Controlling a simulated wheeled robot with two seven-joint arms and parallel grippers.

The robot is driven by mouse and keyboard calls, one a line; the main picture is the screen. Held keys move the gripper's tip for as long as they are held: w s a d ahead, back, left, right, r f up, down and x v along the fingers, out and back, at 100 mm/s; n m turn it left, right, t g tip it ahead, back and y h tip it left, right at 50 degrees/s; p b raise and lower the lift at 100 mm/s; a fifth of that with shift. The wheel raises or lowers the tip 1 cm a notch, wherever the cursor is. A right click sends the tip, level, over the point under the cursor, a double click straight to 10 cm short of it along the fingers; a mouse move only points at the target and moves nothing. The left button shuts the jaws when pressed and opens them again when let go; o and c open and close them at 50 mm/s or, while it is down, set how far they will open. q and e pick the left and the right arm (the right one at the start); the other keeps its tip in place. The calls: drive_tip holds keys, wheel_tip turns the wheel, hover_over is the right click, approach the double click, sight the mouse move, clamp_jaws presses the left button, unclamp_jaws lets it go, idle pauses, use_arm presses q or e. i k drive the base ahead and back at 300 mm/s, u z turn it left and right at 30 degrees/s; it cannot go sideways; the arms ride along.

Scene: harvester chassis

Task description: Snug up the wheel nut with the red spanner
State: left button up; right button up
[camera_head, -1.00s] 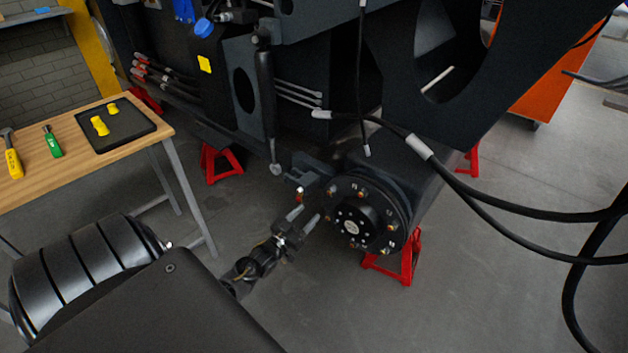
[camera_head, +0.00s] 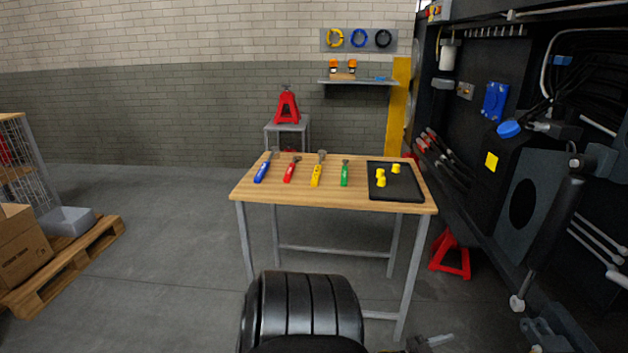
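The red-handled spanner (camera_head: 291,171) lies on the wooden table (camera_head: 300,197), second from the left in a row of tools, with its dark head toward the back. The wheel nut and its hub are out of view now. A small part of a gripper, which I take to be my right one (camera_head: 432,342), shows at the bottom edge, right of the table's front leg and well away from the spanner. Its fingers are mostly cut off, so its opening is unclear. My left gripper is not in view.
Blue (camera_head: 263,170), yellow (camera_head: 318,171) and green (camera_head: 345,173) handled tools lie beside the spanner. A black tray (camera_head: 410,193) holds yellow pieces. The dark chassis (camera_head: 470,130) stands right, near a red stand (camera_head: 450,257). A pallet (camera_head: 75,262) is left; floor between is clear.

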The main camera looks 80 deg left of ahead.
sight(288, 174)
drive_tip(key=u, duration=2.85)
